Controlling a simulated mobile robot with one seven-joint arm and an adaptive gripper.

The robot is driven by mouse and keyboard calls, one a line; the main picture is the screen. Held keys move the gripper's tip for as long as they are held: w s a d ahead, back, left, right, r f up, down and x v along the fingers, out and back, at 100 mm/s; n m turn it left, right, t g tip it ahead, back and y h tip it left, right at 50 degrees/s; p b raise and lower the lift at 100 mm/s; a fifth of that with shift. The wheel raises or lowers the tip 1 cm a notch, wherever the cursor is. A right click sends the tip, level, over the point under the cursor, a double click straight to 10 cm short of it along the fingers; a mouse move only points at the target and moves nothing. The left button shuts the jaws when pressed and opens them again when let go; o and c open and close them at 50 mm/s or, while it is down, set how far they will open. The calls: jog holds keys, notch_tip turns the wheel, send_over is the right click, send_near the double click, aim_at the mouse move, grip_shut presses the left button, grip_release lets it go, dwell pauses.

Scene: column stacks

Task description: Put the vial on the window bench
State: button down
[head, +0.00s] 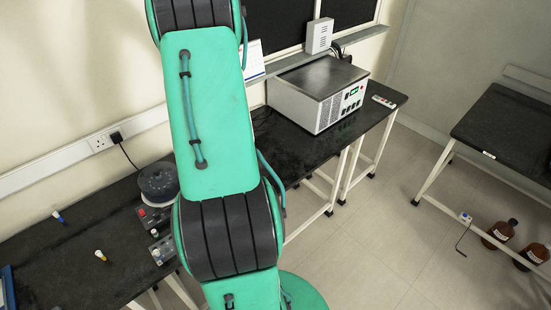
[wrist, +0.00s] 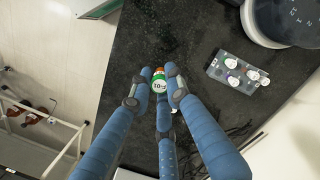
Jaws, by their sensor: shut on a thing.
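In the wrist view, my gripper (wrist: 160,88) has its blue fingers closed around a small vial (wrist: 159,84). The vial has a white top with dark marks, a green rim and a bit of orange behind it. Below it lies the black speckled bench top (wrist: 165,35); I cannot tell if the vial touches it. In the head view, a long dark bench (head: 95,225) runs along the wall, below dark window panes farther along. My green arm crosses in front of it, and my gripper and the held vial are hidden there.
A blue-capped vial (head: 58,216) and a yellow-capped one (head: 100,256) stand on the near bench. A round device (head: 158,181), control boxes (head: 163,249) and a large metal-topped unit (head: 320,90) take up space. A separate bench (head: 505,130) stands right, brown bottles (head: 499,233) below.

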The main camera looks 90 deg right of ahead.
jog(key=s+d+m, duration=0.2)
jog(key=s+m, duration=0.1)
jog(key=s, duration=1.5)
jog(key=shift+t, duration=0.3)
jog(key=f, duration=1.1)
jog(key=shift+w, duration=0.4)
jog(key=shift+d, duration=0.1)
jog(key=d, duration=0.5)
jog(key=d+f+b, duration=0.1)
jog(key=d, duration=0.4)
jog(key=w+d+b, duration=0.1)
jog(key=d, duration=0.4)
jog(key=shift+d+f, duration=0.25)
jog(key=shift+d, duration=0.1)
jog(key=shift+f+b, duration=0.7)
jog(key=shift+f, duration=1.1)
jog(key=shift+f, duration=0.1)
